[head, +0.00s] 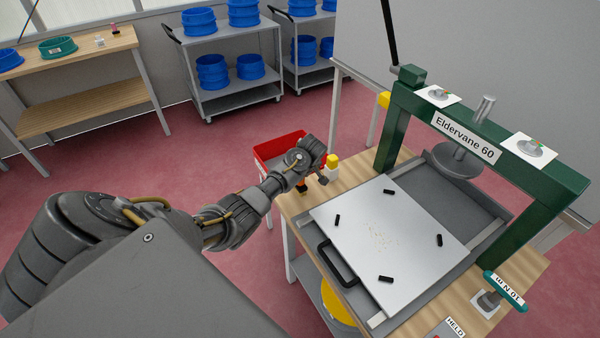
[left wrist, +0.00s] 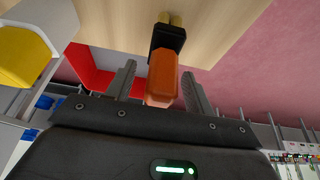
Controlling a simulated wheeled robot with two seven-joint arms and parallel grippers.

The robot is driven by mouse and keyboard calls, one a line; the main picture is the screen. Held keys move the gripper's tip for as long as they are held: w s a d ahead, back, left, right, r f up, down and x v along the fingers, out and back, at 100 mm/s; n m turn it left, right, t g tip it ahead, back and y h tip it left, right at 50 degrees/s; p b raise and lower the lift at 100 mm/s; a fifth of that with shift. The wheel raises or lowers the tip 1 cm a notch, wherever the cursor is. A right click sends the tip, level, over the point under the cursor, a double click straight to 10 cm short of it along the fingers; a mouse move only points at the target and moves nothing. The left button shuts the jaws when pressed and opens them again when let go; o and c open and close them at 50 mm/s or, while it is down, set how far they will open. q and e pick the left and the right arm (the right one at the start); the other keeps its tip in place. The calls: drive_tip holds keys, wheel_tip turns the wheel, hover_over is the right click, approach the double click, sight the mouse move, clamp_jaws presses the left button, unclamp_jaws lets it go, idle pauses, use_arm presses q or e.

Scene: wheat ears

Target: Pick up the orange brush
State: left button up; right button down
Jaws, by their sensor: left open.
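The orange brush (left wrist: 162,76) shows in the left wrist view, with an orange handle, a black middle section and a short yellowish end at the wooden table's edge. My left gripper (left wrist: 158,69) is open, with one finger on either side of the orange handle. Gaps show between the fingers and the handle, so it is not gripped. In the head view my left gripper (head: 312,178) is at the table's far left corner and mostly covers the brush. A small bit of orange and black brush (head: 301,186) shows beside it. My right gripper is not in view.
A red bin (head: 270,148) stands just behind my left gripper. A yellow-topped white item (head: 332,160) is close on its right. A green press frame (head: 388,130) and a metal plate (head: 350,215) with black pieces fill the table to the right.

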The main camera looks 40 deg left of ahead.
use_arm(q)
drive_tip(key=c, duration=1.1)
